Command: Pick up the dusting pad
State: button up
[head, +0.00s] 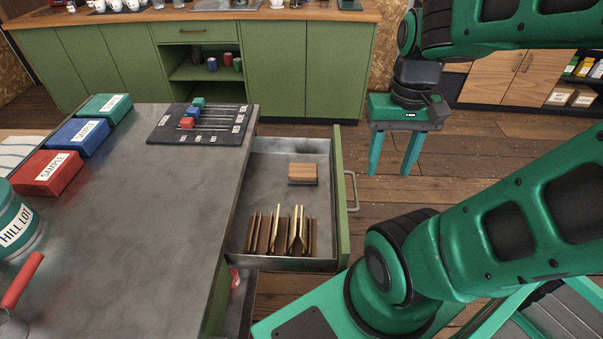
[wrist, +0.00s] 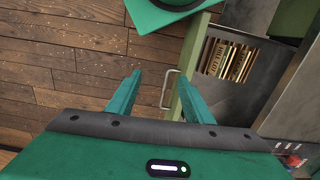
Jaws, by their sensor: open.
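The dusting pad (head: 302,173) appears to be the small block with a wooden top and dark underside. It lies in the open drawer (head: 262,153), toward its far end in the head view. I cannot make it out in the wrist view. My gripper (head: 391,174) is open and empty, fingers pointing down, outside the drawer and to the right of its green front. In the wrist view my gripper (wrist: 160,78) has the drawer's front and handle (wrist: 168,88) beyond its fingers. It is apart from the pad.
Several brown and gold upright packets (head: 280,232) stand in the drawer's near part; they also show in the wrist view (wrist: 228,60). The counter (head: 150,210) borders the drawer on the left, with a slate board (head: 203,125) and sample boxes (head: 47,172). Open wooden floor (head: 480,140) lies right.

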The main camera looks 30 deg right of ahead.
jog(key=o, duration=0.5)
jog(key=shift+s+r, duration=0.3)
jog(key=w+f+n, duration=0.2)
jog(key=w+n, duration=0.5)
jog(key=w, duration=0.4)
jog(key=shift+w+f+h, duration=0.25)
jog(key=shift+f+h, duration=0.05)
jog(key=shift+f, duration=0.05)
jog(key=n, duration=1.1)
send_over(303, 169)
jog(key=f, duration=1.5)
jog(key=shift+s+a, duration=0.25)
jog(key=shift+s, duration=0.1)
jog(key=shift+w+d+f, duration=0.15)
jog(key=shift+f, duration=1.3)
jog(key=shift+w+d+f, duration=0.1)
jog(key=shift+w+f, duration=0.05)
jog(key=shift+f, duration=1.3)
